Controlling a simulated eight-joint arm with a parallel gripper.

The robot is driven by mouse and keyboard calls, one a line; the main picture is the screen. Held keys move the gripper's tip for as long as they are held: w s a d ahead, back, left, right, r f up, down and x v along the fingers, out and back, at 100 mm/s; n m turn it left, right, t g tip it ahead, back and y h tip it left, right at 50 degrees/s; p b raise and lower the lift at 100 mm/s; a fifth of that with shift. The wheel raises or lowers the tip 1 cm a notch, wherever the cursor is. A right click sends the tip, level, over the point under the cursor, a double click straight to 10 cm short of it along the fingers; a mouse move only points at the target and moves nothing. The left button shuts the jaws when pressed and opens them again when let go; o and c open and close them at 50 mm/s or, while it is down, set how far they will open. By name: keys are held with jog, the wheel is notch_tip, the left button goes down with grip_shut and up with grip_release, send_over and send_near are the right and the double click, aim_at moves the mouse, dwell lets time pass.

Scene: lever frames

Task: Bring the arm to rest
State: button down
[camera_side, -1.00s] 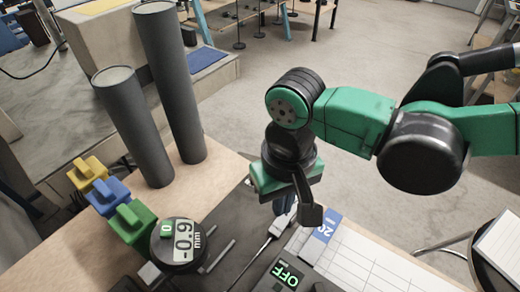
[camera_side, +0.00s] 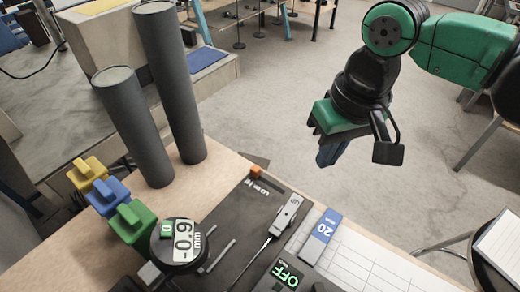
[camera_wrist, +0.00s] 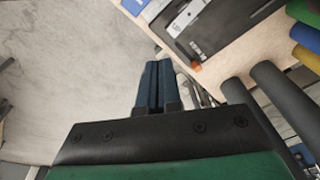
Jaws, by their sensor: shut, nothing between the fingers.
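My gripper (camera_side: 330,152) hangs high at the right in the side view, off the far edge of the table and over the grey floor. Its blue fingers are together in the wrist view (camera_wrist: 157,85), with nothing between them. The lever (camera_side: 286,214), a light grey piece marked "UP" on a thin rod, lies on the black mat (camera_side: 226,219) well below and left of my gripper. The lever also shows near the top of the wrist view (camera_wrist: 183,20).
Two tall dark cylinders (camera_side: 170,80) stand at the table's back left. The space around my gripper is clear.

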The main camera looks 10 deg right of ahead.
jog(key=s+d+m+t+h, duration=0.1)
jog(key=d+t, duration=0.5)
jog(key=d, duration=1.5)
jog(key=shift+s+d+r+m, duration=0.2)
jog(key=shift+r+m, duration=0.25)
jog(key=shift+m, duration=0.25)
